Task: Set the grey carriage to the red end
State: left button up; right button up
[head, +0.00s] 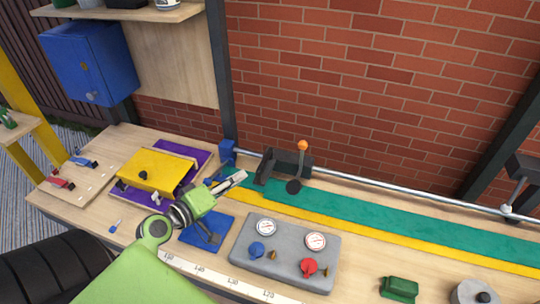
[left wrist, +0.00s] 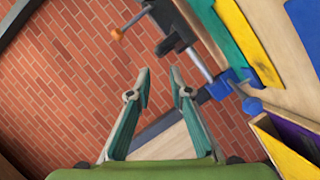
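The dark grey carriage (head: 268,168) sits on a silver rail (head: 375,184) along the back of the bench, near the rail's left end. A lever with an orange knob (head: 302,145) stands up from it. A blue block (head: 227,152) is at the rail's left end. No red end shows on the visible rail. My left gripper (head: 238,178) is left of the carriage and apart from it. In the left wrist view its fingers (left wrist: 159,73) are spread with nothing between them. The carriage (left wrist: 175,40) and blue block (left wrist: 220,88) lie beyond the fingertips. My right gripper is not in view.
A grey panel (head: 285,240) with gauges and knobs stands at the front. A teal strip (head: 400,215) runs below the rail. A dark block (head: 522,166) with a silver lever is far right. A brick wall (head: 370,90) is behind.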

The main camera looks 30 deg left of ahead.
aim_at(265, 161)
pick_arm(q)
jog(key=p+x, duration=0.3)
jog(key=x, duration=1)
jog(key=shift+w, duration=0.25)
grip_shut()
